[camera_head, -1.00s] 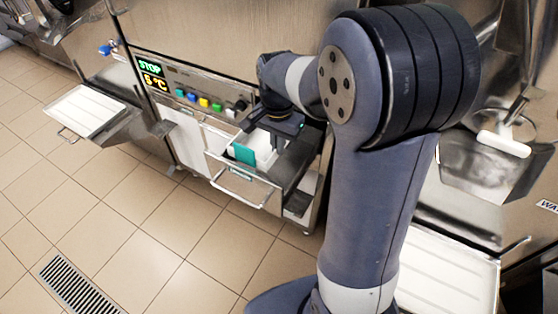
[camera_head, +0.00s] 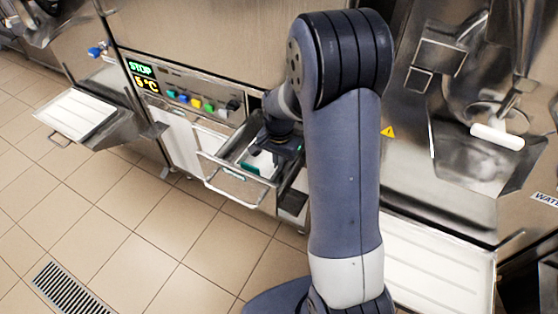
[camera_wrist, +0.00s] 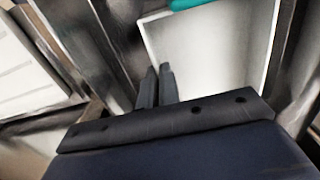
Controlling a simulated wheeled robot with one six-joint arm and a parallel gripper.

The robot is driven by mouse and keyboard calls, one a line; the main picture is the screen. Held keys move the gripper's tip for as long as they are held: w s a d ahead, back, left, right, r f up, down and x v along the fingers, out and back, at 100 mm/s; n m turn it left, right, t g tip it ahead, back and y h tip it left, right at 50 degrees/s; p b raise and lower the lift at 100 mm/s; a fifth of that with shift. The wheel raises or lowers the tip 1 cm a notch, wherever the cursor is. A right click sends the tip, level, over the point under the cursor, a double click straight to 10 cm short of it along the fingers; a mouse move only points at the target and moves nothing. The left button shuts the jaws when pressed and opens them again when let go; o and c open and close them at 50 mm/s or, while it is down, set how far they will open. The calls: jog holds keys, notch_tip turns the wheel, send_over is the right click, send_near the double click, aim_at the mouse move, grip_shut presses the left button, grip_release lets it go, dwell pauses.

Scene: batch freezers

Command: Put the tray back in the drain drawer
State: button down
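The white tray (camera_head: 262,160) with a teal part is inside the pulled-out drain drawer (camera_head: 212,161), low between its walls, and partly covered by my gripper. In the wrist view the tray (camera_wrist: 215,55) fills the upper right, its teal part at the top edge. My gripper (camera_wrist: 158,85) has its two fingers close together at the tray's near left corner, with the tray's wall running in between them. In the head view my gripper (camera_head: 278,150) is over the drawer; its fingertips are hidden there. Whether the tray rests on the drawer floor cannot be told.
The drawer's handle (camera_head: 236,188) sticks out in front. A control panel (camera_head: 185,95) with coloured buttons is above the drawer. White trays on shelves flank it at left (camera_head: 75,115) and right (camera_head: 430,265). A floor drain grate (camera_head: 75,292) lies at lower left.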

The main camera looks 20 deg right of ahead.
jog(key=shift+f, duration=0.1)
jog(key=c, duration=1.6)
grip_release()
jog(key=shift+c, duration=0.2)
notch_tip(320, 180, up, 12)
jog(key=p, duration=0.1)
